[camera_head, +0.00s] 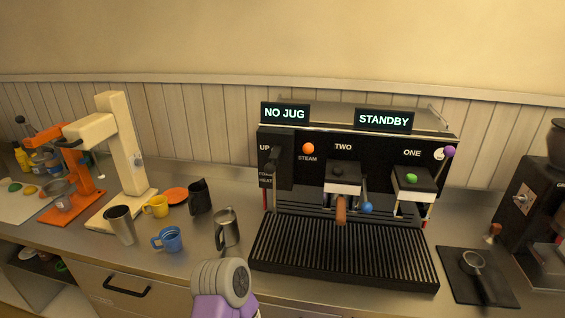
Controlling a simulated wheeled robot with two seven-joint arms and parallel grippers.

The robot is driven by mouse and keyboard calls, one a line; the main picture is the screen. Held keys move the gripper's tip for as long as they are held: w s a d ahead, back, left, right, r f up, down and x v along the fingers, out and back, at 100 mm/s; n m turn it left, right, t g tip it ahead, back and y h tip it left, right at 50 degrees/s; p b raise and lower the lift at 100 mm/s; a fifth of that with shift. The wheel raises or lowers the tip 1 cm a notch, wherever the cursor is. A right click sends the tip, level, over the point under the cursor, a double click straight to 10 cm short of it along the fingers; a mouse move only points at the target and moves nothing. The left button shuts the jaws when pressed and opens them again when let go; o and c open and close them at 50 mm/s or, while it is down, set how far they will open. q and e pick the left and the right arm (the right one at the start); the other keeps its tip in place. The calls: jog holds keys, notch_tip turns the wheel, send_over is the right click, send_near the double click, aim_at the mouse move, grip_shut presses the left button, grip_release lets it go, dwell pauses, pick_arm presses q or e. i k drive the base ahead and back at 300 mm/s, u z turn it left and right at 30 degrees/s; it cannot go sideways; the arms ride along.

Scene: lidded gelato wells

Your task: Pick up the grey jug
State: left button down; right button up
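The grey jug (229,226) stands upright on the steel counter, just left of the coffee machine's drip tray. It is metallic, and its handle is on its left side. A black jug (200,198) stands behind it to the left. A tall grey metal cup (121,226) stands farther left. A rounded grey and purple part of my arm shows at the bottom edge, in front of the grey jug and apart from it in the picture. Neither gripper's fingers can be seen.
A blue cup (172,240), a yellow cup (158,207) and an orange saucer (176,195) lie left of the jug. The coffee machine (350,160) shows "NO JUG" and "STANDBY". A portafilter (474,264) lies on a black mat at right.

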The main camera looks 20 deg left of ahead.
aim_at(225, 221)
jog(key=u, duration=3.15)
jog(key=i, duration=1.55)
jog(key=z, duration=3.2)
